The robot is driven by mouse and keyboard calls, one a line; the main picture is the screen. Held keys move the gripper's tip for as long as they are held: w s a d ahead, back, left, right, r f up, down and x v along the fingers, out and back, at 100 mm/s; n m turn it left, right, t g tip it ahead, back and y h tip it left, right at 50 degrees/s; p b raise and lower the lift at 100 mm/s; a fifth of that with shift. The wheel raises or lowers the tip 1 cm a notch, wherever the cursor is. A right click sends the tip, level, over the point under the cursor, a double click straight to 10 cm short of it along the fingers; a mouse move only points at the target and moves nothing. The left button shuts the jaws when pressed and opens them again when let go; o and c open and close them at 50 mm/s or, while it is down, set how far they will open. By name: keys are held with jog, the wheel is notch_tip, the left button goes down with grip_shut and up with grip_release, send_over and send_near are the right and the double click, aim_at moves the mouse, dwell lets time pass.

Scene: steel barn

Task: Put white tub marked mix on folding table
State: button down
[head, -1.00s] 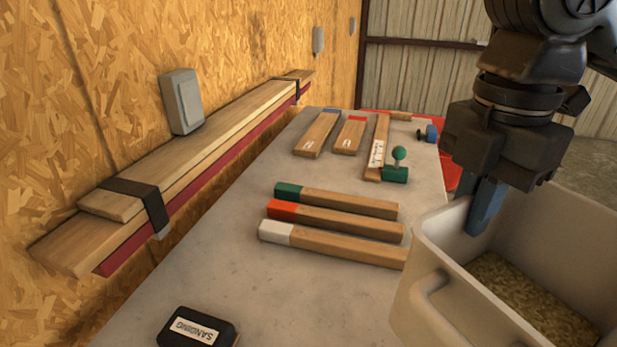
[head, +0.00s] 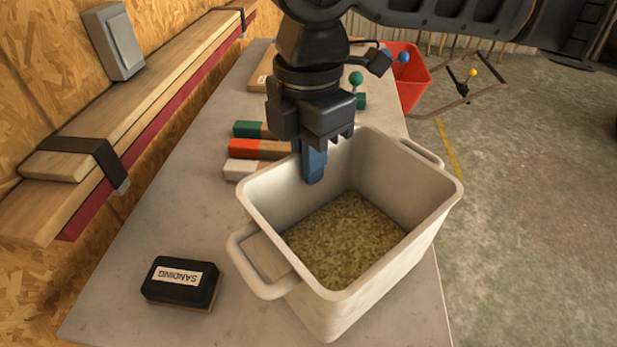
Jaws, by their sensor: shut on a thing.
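The white tub (head: 385,272) is filled partway with a coarse greenish-brown mix (head: 345,237) and has a handle at each end. It appears upright over the right part of the grey tabletop (head: 105,300); I cannot tell whether it touches the top. No "mix" marking shows on the sides in view. My gripper (head: 314,170) points down and is shut on the tub's far wall, with a blue finger inside the rim. The other finger is hidden behind the wall. I cannot tell whether this tabletop is the folding table.
A black sanding block (head: 181,282) lies left of the tub. Wooden sticks with green, orange and white ends (head: 257,149) lie behind it. A red bin (head: 408,80) stands beyond the table. Planks are strapped along the left wall. Concrete floor is open at right.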

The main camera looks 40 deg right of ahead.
aim_at(309, 219)
jog(key=shift+f, duration=2)
jog(key=shift+f, duration=0.15)
jog(key=c, duration=1.2)
grip_release()
jog(key=shift+c, duration=0.2)
notch_tip(309, 219, up, 12)
jog(key=shift+r, duration=0.15)
